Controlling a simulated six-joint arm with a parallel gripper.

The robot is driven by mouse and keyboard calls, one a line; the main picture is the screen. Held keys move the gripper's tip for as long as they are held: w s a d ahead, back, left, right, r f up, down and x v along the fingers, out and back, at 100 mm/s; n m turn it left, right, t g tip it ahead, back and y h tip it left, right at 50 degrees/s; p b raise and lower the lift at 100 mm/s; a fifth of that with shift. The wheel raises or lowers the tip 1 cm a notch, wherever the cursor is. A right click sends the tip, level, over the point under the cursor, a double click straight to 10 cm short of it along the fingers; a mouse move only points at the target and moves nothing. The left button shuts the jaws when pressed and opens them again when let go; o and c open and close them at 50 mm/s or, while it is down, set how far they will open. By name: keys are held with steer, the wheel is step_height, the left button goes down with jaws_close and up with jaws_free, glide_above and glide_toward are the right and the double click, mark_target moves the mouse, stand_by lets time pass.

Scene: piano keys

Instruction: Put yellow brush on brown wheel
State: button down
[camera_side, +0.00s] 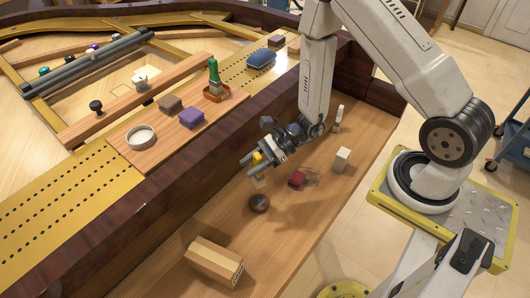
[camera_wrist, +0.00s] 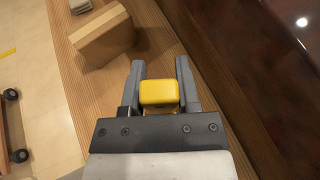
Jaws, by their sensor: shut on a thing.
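My gripper (camera_side: 256,164) is shut on the yellow brush (camera_side: 257,158) and holds it upright above the wooden ledge. The brush's pale lower end points down. In the wrist view the yellow top of the brush (camera_wrist: 159,92) sits between the two grey fingers (camera_wrist: 160,84). The brown wheel (camera_side: 259,203) is a small dark round piece lying flat on the ledge, below the brush in the side view and apart from it. The wheel does not show in the wrist view.
A cardboard-coloured box (camera_side: 214,262) lies on the ledge at the near end. A dark red block (camera_side: 297,179), a clear dish (camera_side: 312,178) and a pale block (camera_side: 342,159) lie right of the wheel. The dark piano rim (camera_side: 150,222) rises along the ledge's left side.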

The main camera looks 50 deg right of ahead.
mark_target(255, 184)
steer(key=shift+f, duration=0.45)
steer(key=shift+f, duration=0.15)
steer(key=shift+f, duration=2.1)
steer(key=shift+f, duration=1.75)
steer(key=shift+f, duration=0.15)
steer(key=shift+c, duration=1.6)
jaws_free()
